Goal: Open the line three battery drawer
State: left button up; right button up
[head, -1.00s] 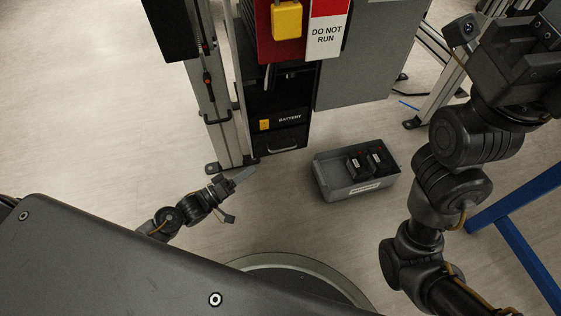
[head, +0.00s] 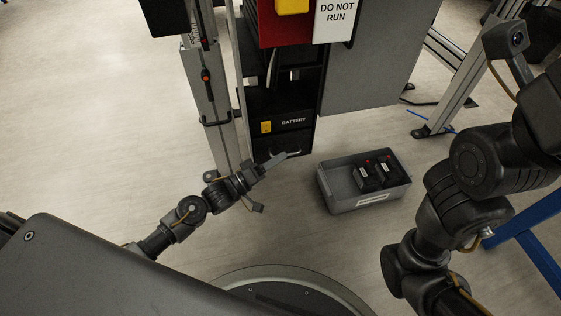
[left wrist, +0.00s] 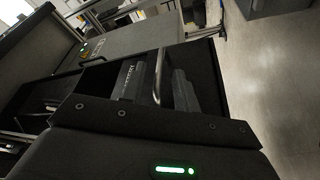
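The battery drawer (head: 281,128) is a black front low in the machine, with a white BATTERY label and a yellow tag. It looks closed. Its pale bar handle (head: 291,154) is at the lower edge, and the handle (left wrist: 158,76) also shows in the left wrist view. My left gripper (head: 275,161) is at the handle. In the left wrist view its two dark fingers appear apart, with the bar seen between them. Whether they touch the bar is unclear. My right arm (head: 490,165) is at the right, its fingers outside the frame.
A grey bin (head: 345,200) with dark battery packs (head: 367,178) stands on the floor right of the drawer. A DO NOT RUN sign (head: 336,15) hangs above. An aluminium post (head: 222,120) stands left of the drawer. A blue frame (head: 540,250) is at the right. The left floor is clear.

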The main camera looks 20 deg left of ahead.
pick_arm(q)
jog(key=shift+w+d+r, duration=0.15)
jog(key=shift+w+d, duration=0.3)
jog(key=shift+w, duration=0.05)
grip_shut()
